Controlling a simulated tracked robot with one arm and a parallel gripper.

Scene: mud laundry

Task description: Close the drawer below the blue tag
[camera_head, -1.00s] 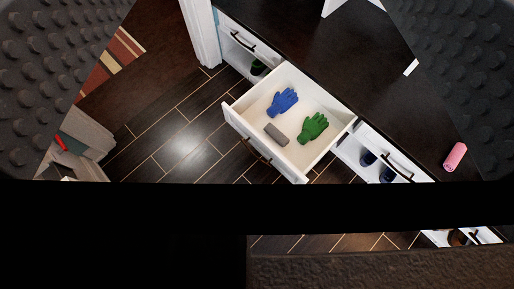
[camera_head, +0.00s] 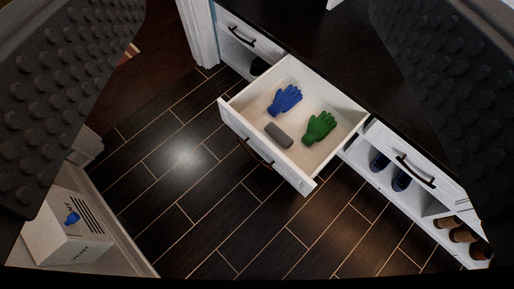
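A white drawer (camera_head: 230,117) with a dark handle (camera_head: 256,153) is pulled well out of the dark-topped bench. It holds a blue glove (camera_head: 285,99), a green glove (camera_head: 319,128) and a grey block-like item (camera_head: 278,135). The fingertips run out of view.
Closed drawers with dark handles flank the open one, left (camera_head: 237,36) and right (camera_head: 416,170). Shoes (camera_head: 379,162) stand in the cubbies below. A white box (camera_head: 65,229) is at lower left. The dark tiled floor (camera_head: 190,190) before the drawer is clear.

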